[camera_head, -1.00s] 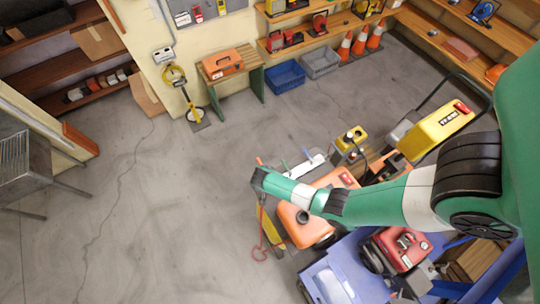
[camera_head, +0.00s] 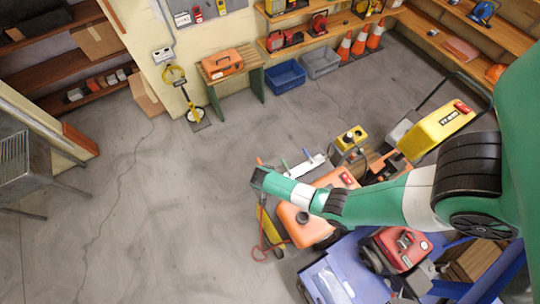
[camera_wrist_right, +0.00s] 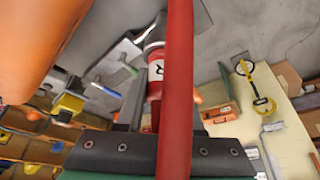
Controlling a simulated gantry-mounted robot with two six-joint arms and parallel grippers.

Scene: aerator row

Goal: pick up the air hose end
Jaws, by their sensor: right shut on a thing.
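My right gripper (camera_head: 258,177) is at the tip of the green arm in the head view, above the orange machine (camera_head: 305,215). In the right wrist view my right gripper (camera_wrist_right: 158,108) is shut on the air hose end (camera_wrist_right: 155,74), a red sleeve with a white letter and a pale metal fitting. The red hose (camera_wrist_right: 180,60) crosses close to the camera from top to bottom and hides part of the fingers. In the head view a red loop of hose (camera_head: 262,256) hangs below the gripper. My left gripper is not in view.
A blue bench (camera_head: 335,275) and a red engine (camera_head: 403,245) stand at the lower right. A yellow machine (camera_head: 436,130) stands to the right. A wooden bench with an orange toolbox (camera_head: 222,64) stands at the back wall. The concrete floor to the left is clear.

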